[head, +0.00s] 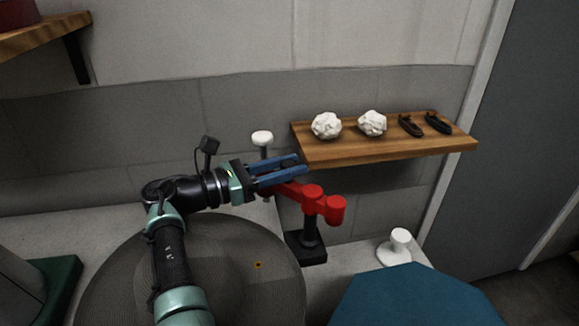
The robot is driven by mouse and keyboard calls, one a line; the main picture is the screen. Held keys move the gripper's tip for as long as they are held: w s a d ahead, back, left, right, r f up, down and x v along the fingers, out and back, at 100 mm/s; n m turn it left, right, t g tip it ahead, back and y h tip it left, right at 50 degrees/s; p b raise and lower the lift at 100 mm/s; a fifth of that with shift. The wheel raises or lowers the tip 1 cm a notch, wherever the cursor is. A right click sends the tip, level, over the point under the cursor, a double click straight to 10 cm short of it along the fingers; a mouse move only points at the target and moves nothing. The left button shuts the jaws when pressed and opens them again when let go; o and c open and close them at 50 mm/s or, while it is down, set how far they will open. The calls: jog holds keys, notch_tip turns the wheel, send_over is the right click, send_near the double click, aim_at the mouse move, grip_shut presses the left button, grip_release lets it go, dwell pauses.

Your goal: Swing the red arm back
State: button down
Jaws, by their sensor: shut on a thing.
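The red arm (313,199) is a jointed red link on a black post with a black base (307,249). It stands on the light counter, right of centre in the head view. The exact contact is partly hidden by the fingers. The red arm's right end (337,208) is free and points right.
A large grey ribbed round thing (240,270) fills the front left, under my arm. A blue surface (420,298) lies front right. A white knobbed stand (397,246) and a white-topped post (263,138) stand nearby. A wooden shelf (385,150) with white lumps hangs behind.

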jog(key=shift+d, duration=0.1)
jog(key=c, duration=0.6)
grip_release()
jog(key=v, duration=1.3)
